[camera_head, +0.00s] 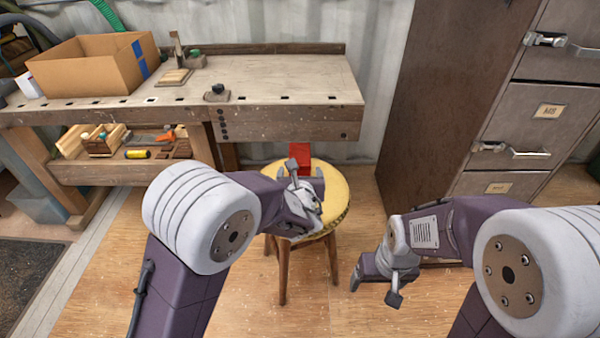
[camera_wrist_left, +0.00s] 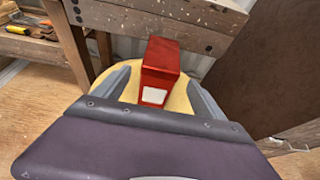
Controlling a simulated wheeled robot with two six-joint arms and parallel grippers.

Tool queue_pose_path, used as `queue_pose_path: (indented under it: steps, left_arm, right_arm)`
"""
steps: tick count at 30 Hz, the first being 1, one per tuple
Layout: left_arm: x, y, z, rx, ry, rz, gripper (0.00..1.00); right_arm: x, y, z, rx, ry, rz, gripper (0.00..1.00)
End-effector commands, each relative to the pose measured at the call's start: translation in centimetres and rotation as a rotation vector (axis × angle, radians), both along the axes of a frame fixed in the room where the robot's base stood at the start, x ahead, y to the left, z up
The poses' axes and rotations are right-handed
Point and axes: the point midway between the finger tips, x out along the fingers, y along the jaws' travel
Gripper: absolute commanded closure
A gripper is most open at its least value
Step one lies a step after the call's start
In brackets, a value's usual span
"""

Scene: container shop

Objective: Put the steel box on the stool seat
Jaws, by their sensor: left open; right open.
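A red box (camera_head: 299,152) with a white label, which I take for the steel box, stands upright at the stool's far part. It also shows in the left wrist view (camera_wrist_left: 160,68), with the yellow stool seat (camera_wrist_left: 181,98) under and around it. In the head view the round seat (camera_head: 337,200) is partly hidden by my left arm. My left gripper (camera_wrist_left: 161,88) is open, its fingers on either side of the box with gaps visible. My right gripper (camera_head: 374,290) is open and empty, low to the right of the stool.
A wooden workbench (camera_head: 290,85) stands behind the stool, its front edge close to the box. It holds a cardboard box (camera_head: 85,70) and small tools. A brown cabinet (camera_head: 430,85) with drawers stands at the right. Some wooden floor (camera_head: 190,255) is clear left of the stool.

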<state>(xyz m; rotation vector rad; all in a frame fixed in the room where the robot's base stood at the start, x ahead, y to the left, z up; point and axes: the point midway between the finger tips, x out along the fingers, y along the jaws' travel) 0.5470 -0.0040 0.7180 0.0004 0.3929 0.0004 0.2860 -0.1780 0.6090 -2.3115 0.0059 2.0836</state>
Motion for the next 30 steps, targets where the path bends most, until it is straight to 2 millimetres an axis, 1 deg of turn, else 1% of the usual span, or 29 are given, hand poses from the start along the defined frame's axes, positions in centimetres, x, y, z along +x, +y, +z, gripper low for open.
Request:
queue_pose_path:
  steps: [1, 3, 6, 15, 16, 17, 19, 20, 21, 23, 24, 26, 27, 29, 30]
  left_arm:
    - [-0.7, -0.1, 0.5, 0.000, 0.000, -0.003, 0.19]
    - [-1.4, -0.1, 0.7, -0.001, 0.000, -0.002, 0.19]
    - [-1.9, 0.0, 0.8, 0.000, 0.000, -0.001, 0.19]
    - [-2.0, 0.1, 0.8, -0.002, 0.001, 0.003, 0.19]
    - [-2.0, 0.5, 0.7, -0.009, 0.006, 0.017, 0.19]
    - [-2.1, 1.2, 0.5, -0.025, 0.017, 0.046, 0.19]
    - [-2.7, 4.9, -0.4, -0.112, 0.069, 0.195, 0.19]
    - [-3.3, 7.2, -1.1, -0.171, 0.102, 0.295, 0.19]
    - [-4.7, 10.6, -2.3, -0.272, 0.148, 0.457, 0.19]
    - [-8.0, 15.5, -4.3, -0.457, 0.212, 0.742, 0.19]
    - [-10.6, 18.0, -5.6, -0.592, 0.243, 0.939, 0.19]
    - [-14.7, 20.4, -7.3, -0.802, 0.269, 1.232, 0.19]
    - [-17.3, 21.2, -8.3, -0.945, 0.271, 1.426, 0.19]
    - [-20.7, 21.5, -9.5, -1.159, 0.254, 1.701, 0.19]
    - [-22.4, 21.2, -10.0, -1.296, 0.230, 1.870, 0.19]
  right_arm:
    - [0.0, 0.0, 0.3, 0.000, 0.000, 0.000, 0.19]
    - [0.0, 0.0, 0.4, 0.000, 0.000, 0.000, 0.19]
    - [0.0, 0.0, 0.5, 0.000, 0.000, 0.000, 0.19]
    - [0.0, 0.0, 0.4, 0.000, 0.000, 0.000, 0.19]
    - [0.0, 0.0, 0.4, 0.000, 0.000, 0.000, 0.19]
    - [0.0, 0.0, 0.4, 0.000, 0.000, 0.000, 0.19]
    - [0.0, 0.0, 0.4, 0.000, 0.000, 0.000, 0.19]
    - [0.0, 0.0, 0.4, 0.000, 0.000, 0.000, 0.19]
    - [0.0, 0.0, 0.4, 0.000, 0.000, 0.000, 0.19]
    - [0.0, 0.0, 0.4, 0.000, 0.000, 0.000, 0.19]
    - [0.0, 0.0, 0.4, 0.000, 0.000, 0.000, 0.19]
    - [0.0, 0.0, 0.4, 0.000, 0.000, 0.000, 0.19]
    - [0.0, 0.0, 0.4, 0.000, 0.000, 0.000, 0.19]
    - [0.0, 0.0, 0.4, 0.000, 0.000, 0.000, 0.19]
    - [0.0, 0.0, 0.4, 0.000, 0.000, 0.000, 0.19]
